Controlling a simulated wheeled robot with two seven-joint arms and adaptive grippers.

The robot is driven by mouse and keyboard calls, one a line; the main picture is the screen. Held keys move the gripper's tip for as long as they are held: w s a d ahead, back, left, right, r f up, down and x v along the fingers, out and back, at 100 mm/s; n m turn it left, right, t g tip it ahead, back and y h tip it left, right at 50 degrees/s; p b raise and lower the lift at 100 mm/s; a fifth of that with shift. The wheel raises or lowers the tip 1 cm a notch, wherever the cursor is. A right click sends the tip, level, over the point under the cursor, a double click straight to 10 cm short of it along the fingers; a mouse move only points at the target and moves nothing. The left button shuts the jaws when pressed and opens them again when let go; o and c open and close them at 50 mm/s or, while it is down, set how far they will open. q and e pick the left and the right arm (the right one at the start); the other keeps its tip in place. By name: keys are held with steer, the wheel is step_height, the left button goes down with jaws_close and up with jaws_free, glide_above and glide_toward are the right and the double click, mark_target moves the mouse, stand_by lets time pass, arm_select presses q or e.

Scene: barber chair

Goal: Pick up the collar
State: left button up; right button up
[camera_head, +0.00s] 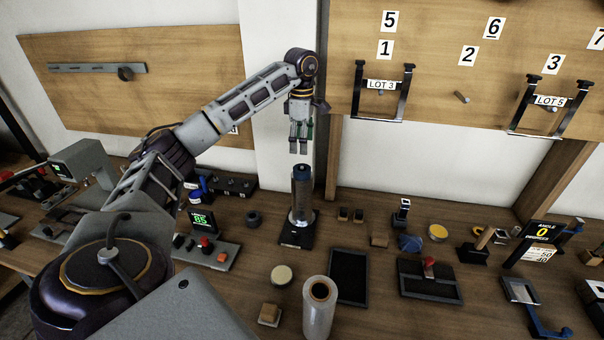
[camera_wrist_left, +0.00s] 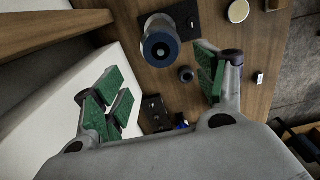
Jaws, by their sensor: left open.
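My left gripper (camera_head: 299,146) is open and empty, pointing down just above and behind the top of an upright grey post (camera_head: 302,200). A blue ring-like piece (camera_head: 301,171) sits around the top of this post, and a small dark ring (camera_head: 253,218) lies on the bench left of it. I cannot tell for certain which of the two is the collar. In the left wrist view the blue piece (camera_wrist_left: 160,49) and the dark ring (camera_wrist_left: 185,74) show beyond and between the open green-padded fingers (camera_wrist_left: 160,88), touching neither. My right gripper is not in view.
The post stands on a black base on the wooden bench (camera_head: 350,212). Around it are a control box (camera_head: 207,250), a black tray (camera_head: 348,275), a clear-wrapped roll (camera_head: 319,308) and a round pale disc (camera_head: 281,275). A wooden wall panel with hooks rises behind on the right.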

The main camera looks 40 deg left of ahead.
arm_select(q)
glide_above(302, 167)
steer(key=shift+a+f, duration=0.1)
steer(key=shift+f, duration=2.3)
steer(key=shift+f, duration=0.1)
steer(key=shift+f+p, duration=0.45)
steer(key=shift+f, duration=2)
steer(key=c, duration=1.1)
